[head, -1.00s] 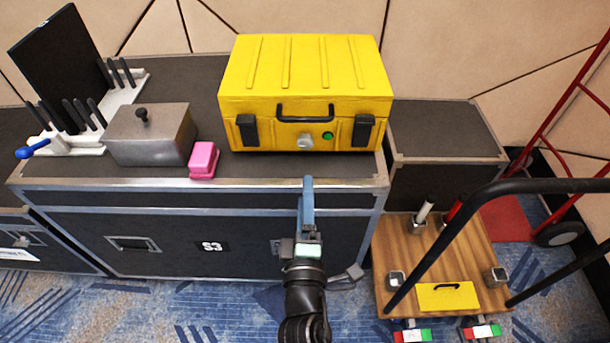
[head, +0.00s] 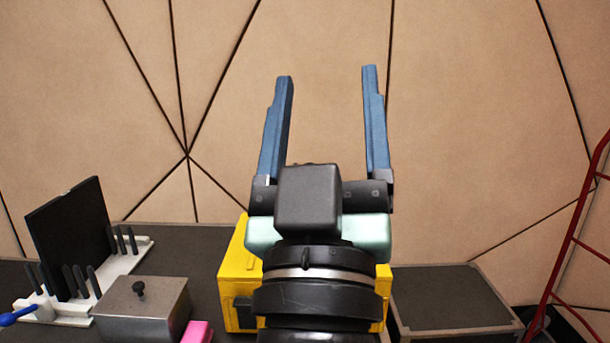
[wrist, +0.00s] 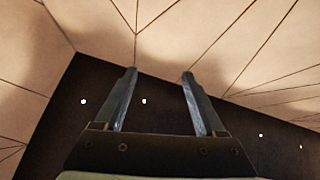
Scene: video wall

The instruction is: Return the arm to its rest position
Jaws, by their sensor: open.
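My gripper (head: 328,75) is raised in the middle of the head view, its two blue fingers pointing up and spread apart. It is open with nothing between the fingers. In the wrist view my gripper (wrist: 159,75) also shows two separated, empty fingers, with tan wall panels and a dark band with small white lights beyond. My wrist hides most of the yellow case (head: 236,285), which sits on the dark flight case (head: 190,237).
At the left are a black panel (head: 70,235) in a white rack (head: 75,305), a grey metal box (head: 142,305) with a knob, and a pink block (head: 197,332). A lower dark case (head: 450,297) and a red hand truck (head: 572,235) are at the right. Tan panelled wall (head: 480,90) stands behind.

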